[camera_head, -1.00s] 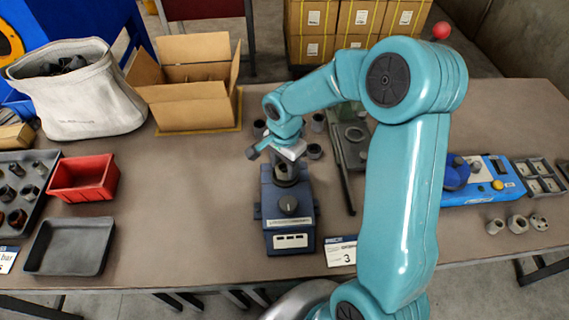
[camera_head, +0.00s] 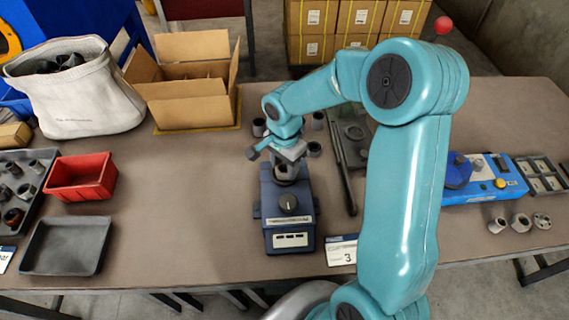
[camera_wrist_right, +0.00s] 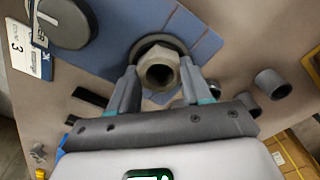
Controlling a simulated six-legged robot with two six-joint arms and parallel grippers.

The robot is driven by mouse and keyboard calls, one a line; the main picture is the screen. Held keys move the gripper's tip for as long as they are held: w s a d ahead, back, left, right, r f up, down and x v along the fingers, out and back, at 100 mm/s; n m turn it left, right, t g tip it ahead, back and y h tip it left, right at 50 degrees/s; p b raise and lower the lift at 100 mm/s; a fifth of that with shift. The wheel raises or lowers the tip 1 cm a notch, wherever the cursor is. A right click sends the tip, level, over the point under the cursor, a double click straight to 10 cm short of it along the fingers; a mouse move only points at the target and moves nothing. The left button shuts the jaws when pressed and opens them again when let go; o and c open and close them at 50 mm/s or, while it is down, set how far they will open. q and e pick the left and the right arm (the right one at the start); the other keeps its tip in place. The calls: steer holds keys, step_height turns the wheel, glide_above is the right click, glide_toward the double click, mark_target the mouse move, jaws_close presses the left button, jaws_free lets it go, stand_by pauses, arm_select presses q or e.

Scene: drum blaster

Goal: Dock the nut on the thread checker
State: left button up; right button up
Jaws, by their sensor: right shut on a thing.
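The thread checker (camera_head: 287,218) is a dark blue box with a black knob, standing on the table at the middle of the head view. Its blue body also shows in the right wrist view (camera_wrist_right: 140,18). My right gripper (camera_head: 289,157) is at the back part of the checker. In the wrist view its two fingers (camera_wrist_right: 160,84) are shut on a grey nut (camera_wrist_right: 159,72) with a round hole. The nut sits over a dark round ring on the checker. I cannot tell whether it is seated or just above. My left gripper is out of view.
Loose grey fittings (camera_head: 314,149) stand just behind and right of the checker. A number 3 card (camera_head: 341,252) lies at its front right. A red bin (camera_head: 82,178), a dark tray (camera_head: 66,247) and a cardboard box (camera_head: 185,107) are left. The table between is clear.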

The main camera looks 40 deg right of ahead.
steer(key=shift+f, duration=0.15)
steer(key=o, duration=0.9)
step_height(320, 180, up, 11)
steer(key=p, duration=0.7)
